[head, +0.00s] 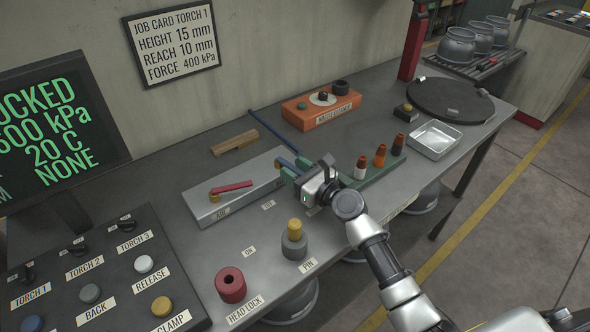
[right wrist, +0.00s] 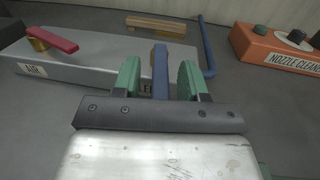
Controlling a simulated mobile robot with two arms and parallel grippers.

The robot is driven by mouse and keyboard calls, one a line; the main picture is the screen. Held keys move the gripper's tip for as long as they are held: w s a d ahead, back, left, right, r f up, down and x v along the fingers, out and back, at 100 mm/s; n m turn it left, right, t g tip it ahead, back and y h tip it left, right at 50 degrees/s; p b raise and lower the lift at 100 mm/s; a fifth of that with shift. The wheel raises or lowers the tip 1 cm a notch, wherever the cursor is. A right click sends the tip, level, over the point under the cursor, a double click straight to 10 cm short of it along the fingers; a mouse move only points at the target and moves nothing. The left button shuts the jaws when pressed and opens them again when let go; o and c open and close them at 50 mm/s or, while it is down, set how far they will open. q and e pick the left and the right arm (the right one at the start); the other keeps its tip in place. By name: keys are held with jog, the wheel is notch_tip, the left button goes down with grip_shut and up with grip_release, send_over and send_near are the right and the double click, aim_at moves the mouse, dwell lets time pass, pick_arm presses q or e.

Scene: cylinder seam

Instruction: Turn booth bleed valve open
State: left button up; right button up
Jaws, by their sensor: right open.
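A grey box (head: 240,187) on the bench carries a red lever (head: 231,187) over an AIR label at its left end. At its right end is a blue lever (head: 287,164), by a label mostly hidden behind my gripper; only a few letters show in the right wrist view. My right gripper (head: 297,169) is at this end. In the right wrist view the blue lever (right wrist: 160,70) stands between the two green fingers of the open gripper (right wrist: 160,80), with a gap visible on both sides. My left gripper is out of view.
An orange nozzle cleaner (head: 321,110) and a thin blue rod (head: 272,130) lie behind. A green rack with several nozzles (head: 380,156) stands just right of my gripper. A red head lock knob (head: 230,285) and a pin (head: 294,240) are in front.

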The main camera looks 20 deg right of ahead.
jog(key=v, duration=1)
jog(key=shift+s+d+b, duration=0.15)
jog(key=shift+s+b, duration=0.2)
jog(key=shift+b, duration=0.05)
jog(key=shift+f, duration=0.1)
jog(key=shift+c, duration=0.3)
